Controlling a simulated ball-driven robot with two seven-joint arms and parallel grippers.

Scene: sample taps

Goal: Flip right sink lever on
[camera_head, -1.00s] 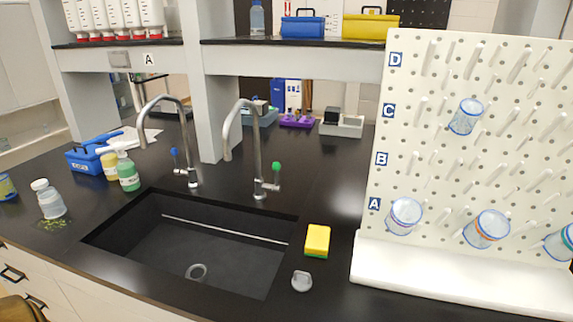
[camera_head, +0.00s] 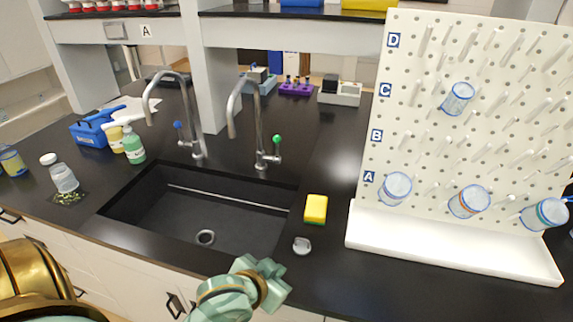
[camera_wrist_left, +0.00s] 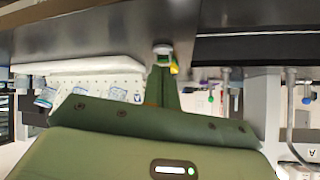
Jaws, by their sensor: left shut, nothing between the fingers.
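The right sink lever has a green knob (camera_head: 277,139) and sits on the right side of the right tap (camera_head: 259,130), behind the sink. The knob stands up above the tap base. In the left wrist view, which is upside down, the green knob (camera_wrist_left: 211,99) is small and farther off. My left gripper (camera_head: 266,274) is at the front edge of the counter, in front of the sink and well short of the tap. In the wrist view its green fingers (camera_wrist_left: 163,88) are together, with nothing seen between them. My right gripper is not in view.
The black sink (camera_head: 150,212) lies between my gripper and the taps. A yellow sponge (camera_head: 316,209) and a grey stopper (camera_head: 302,246) lie right of it. A white pegboard (camera_head: 465,115) stands at the right. The left tap (camera_head: 196,125) has a blue knob (camera_head: 178,125).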

